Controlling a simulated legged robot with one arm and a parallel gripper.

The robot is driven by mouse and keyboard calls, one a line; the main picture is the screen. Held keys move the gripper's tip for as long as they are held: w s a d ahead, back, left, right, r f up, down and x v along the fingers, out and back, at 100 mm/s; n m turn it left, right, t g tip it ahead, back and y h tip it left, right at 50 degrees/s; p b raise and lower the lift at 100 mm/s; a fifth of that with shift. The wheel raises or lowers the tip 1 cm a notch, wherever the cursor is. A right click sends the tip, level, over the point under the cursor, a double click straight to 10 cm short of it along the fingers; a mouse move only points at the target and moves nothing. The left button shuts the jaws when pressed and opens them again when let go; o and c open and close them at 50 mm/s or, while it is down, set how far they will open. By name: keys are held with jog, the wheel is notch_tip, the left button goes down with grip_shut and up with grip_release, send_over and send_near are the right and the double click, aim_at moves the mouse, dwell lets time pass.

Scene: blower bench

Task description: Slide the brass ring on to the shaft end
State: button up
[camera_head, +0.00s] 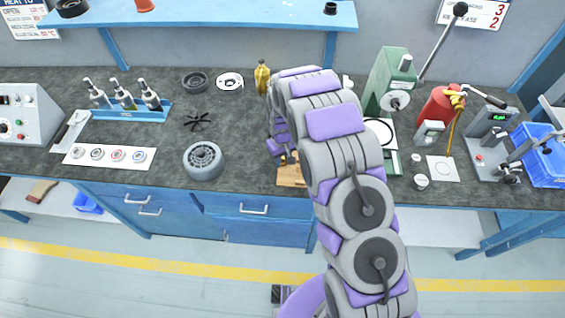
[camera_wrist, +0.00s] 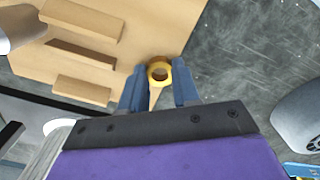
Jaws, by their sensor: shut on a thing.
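The brass ring (camera_wrist: 159,71) is between the two blue fingertips of my gripper (camera_wrist: 158,84) in the wrist view. The fingers are shut on its sides, and its round opening faces the camera. A wooden board (camera_wrist: 130,50) with raised wooden blocks lies below and beyond the ring; I cannot tell the exact gap. In the head view the board (camera_head: 290,180) shows at the bench's front edge, beside my arm. My gripper is mostly hidden there behind my arm. I cannot make out the shaft end in either view.
A grey round housing (camera_head: 203,160) stands left of the board; a black fan wheel (camera_head: 198,122) lies behind it. A green press (camera_head: 388,75) with a long lever stands to the right. A yellow bottle (camera_head: 262,76) stands behind. Bare bench lies between housing and board.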

jog(key=shift+d+r, duration=0.25)
jog(key=shift+r, duration=0.3)
grip_shut()
jog(key=shift+a+r+p, duration=0.1)
jog(key=shift+r+p, duration=0.6)
jog(key=shift+r, duration=1)
